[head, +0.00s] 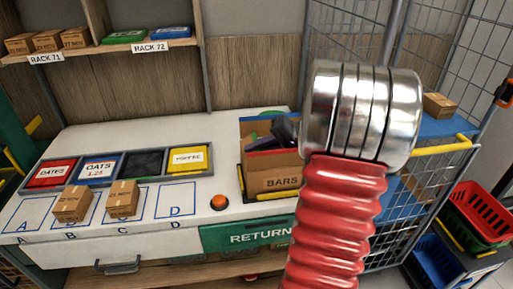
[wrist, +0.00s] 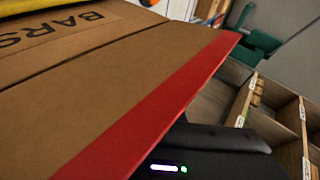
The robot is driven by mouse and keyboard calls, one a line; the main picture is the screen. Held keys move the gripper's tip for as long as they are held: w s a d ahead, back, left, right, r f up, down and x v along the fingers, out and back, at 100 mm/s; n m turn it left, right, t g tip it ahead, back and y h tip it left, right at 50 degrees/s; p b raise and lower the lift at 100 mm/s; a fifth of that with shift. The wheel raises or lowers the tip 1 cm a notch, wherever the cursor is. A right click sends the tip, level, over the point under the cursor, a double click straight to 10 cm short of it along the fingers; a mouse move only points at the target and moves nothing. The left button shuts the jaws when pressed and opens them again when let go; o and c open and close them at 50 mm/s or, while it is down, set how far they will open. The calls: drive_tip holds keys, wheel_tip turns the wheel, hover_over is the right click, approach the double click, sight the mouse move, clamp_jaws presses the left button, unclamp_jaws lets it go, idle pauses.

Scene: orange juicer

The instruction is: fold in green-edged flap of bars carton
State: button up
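The brown bars carton (head: 268,181) stands on the right part of the white counter, its BARS label facing me. A strip of red edging (head: 270,153) runs along its upper front, and blue shows just above it. A little green shows at its back top, but I cannot tell whether that is the green-edged flap. My gripper (head: 285,130) is dark and over the carton's top, partly hidden by my arm. In the wrist view the carton's red-edged flap (wrist: 165,100) fills much of the picture, with my gripper's black body below it. The fingertips are not clear.
Red, blue, black and yellow bins (head: 118,168) line the counter. Two small boxes (head: 122,198) sit on marked squares. A wire cage with a yellow rail (head: 430,148) stands right. Racks (head: 100,47) hang behind.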

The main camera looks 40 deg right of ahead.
drive_tip(key=o, duration=0.3)
drive_tip(key=shift+o, duration=0.2)
drive_tip(key=shift+r, duration=0.15)
wheel_tip(320, 180, up, 10)
drive_tip(key=shift+f, duration=0.15)
idle(0.4)
drive_tip(key=s+a+r+n+g+h, duration=0.1)
drive_tip(key=s+a+r+g+h, duration=0.1)
drive_tip(key=s+r+g+h, duration=0.2)
drive_tip(key=shift+a+r+n+g+h, duration=0.15)
drive_tip(key=shift+a+n+g+h, duration=0.25)
drive_tip(key=shift+h, duration=0.7)
